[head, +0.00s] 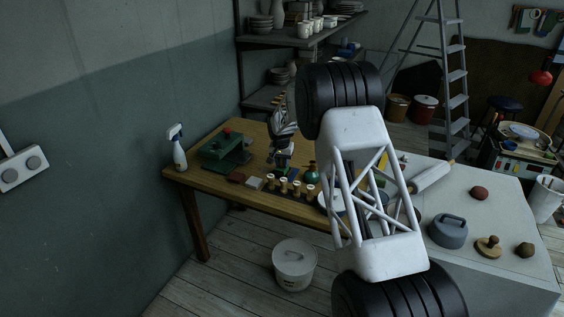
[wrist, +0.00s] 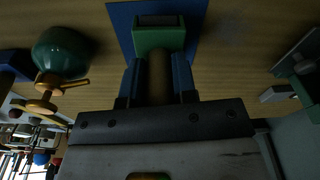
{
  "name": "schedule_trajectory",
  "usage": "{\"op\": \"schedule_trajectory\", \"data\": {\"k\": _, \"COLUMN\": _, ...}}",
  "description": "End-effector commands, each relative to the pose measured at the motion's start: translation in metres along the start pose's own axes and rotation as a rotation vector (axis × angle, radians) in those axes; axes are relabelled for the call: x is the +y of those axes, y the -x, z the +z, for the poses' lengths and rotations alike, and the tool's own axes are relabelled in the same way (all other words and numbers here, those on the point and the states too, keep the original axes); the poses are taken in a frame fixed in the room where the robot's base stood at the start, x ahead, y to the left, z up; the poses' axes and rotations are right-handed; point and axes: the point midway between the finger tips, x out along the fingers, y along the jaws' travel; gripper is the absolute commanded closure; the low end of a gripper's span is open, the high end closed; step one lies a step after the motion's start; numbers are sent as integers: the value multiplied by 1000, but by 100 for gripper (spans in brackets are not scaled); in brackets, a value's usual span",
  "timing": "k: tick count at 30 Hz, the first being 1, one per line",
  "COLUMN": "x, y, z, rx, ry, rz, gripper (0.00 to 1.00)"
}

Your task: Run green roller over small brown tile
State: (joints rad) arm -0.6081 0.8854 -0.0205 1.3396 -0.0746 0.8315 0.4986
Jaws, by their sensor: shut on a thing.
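My gripper (wrist: 158,84) is shut on the brown handle of the green roller (wrist: 160,38); the handle stands between the two fingers in the wrist view. The roller's green end is over a flat blue piece (wrist: 122,18); I cannot tell if they touch. In the head view my gripper (head: 281,160) is low over the middle of the wooden table, and the roller is mostly hidden by it. A small brown tile (head: 237,177) lies flat near the table's front edge, left of my gripper and apart from it.
A pale tile (head: 253,183) lies beside the brown one. Several wooden spools (head: 297,187) stand along the front edge, near a green round bottle (head: 311,173). A green press (head: 226,147) and a spray bottle (head: 178,148) stand at the left.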

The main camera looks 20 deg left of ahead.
Motion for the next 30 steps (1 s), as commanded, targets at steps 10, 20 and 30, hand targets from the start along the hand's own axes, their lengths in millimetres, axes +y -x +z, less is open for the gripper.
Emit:
{"op": "schedule_trajectory", "data": {"k": 10, "x": 0, "y": -1, "z": -2, "rx": 0, "ry": 0, "rz": 0, "gripper": 98}}
{"op": "schedule_trajectory", "data": {"k": 20, "x": 2, "y": -2, "z": -6, "rx": -1, "ry": 0, "rz": 0, "gripper": 98}}
{"op": "schedule_trajectory", "data": {"k": 30, "x": 2, "y": -3, "z": -6, "rx": -1, "ry": 0, "rz": 1, "gripper": 98}}
